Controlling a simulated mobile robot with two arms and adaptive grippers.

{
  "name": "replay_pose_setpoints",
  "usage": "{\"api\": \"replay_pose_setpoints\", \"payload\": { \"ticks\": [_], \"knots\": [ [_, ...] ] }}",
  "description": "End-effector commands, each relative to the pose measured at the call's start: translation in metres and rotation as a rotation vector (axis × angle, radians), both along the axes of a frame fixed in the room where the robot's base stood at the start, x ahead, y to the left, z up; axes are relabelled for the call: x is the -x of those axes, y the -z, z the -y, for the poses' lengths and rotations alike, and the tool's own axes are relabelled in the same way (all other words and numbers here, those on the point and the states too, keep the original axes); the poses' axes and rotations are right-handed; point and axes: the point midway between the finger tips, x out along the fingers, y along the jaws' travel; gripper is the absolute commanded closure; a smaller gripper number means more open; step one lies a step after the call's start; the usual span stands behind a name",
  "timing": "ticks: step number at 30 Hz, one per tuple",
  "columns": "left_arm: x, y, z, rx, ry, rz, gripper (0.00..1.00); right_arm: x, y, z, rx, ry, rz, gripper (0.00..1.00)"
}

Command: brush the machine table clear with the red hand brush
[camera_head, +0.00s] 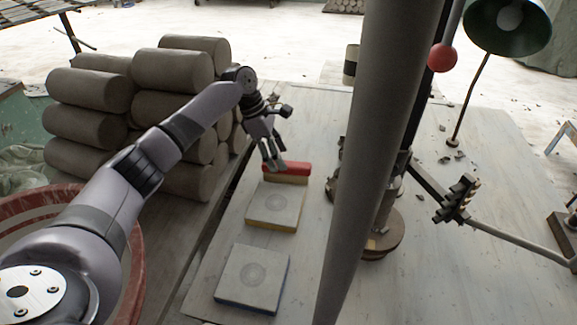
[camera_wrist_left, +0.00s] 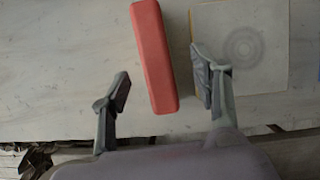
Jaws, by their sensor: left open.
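The red hand brush (camera_head: 290,168) lies on the pale machine table (camera_head: 450,285), left of the machine's column, with a tan strip under its red top. My left gripper (camera_head: 272,164) is down at the brush's left end and is open. In the left wrist view the red top of the brush (camera_wrist_left: 153,50) shows between the two spread fingers of the left gripper (camera_wrist_left: 162,72), with a gap visible on each side. Dark clay trimmings (camera_head: 453,157) lie scattered on the table right of the column. My right gripper is not in view.
Two square slabs, one yellow-edged (camera_head: 275,206) and one blue-edged (camera_head: 252,277), lie in front of the brush. Clay logs (camera_head: 172,70) are stacked at left. The thick grey column (camera_head: 375,130), a round wooden piece (camera_head: 384,240) and a green lamp (camera_head: 508,25) stand on the right.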

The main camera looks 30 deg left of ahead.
Motion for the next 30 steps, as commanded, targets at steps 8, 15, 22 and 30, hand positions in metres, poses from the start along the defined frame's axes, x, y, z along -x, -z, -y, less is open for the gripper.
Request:
{"api": "replay_pose_setpoints", "payload": {
  "ticks": [8,15,22,30],
  "knots": [
    [-0.010,0.034,0.011,0.000,-0.001,-0.002,0.43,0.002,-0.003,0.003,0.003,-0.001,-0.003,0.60],
    [-0.013,0.054,0.018,0.000,0.001,0.001,0.43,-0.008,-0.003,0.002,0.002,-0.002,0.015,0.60],
    [-0.013,0.055,0.018,0.000,0.001,0.001,0.45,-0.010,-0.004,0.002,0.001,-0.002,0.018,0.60],
    [-0.013,0.054,0.018,0.001,0.001,0.002,0.63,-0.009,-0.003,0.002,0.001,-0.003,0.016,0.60]
  ]
}}
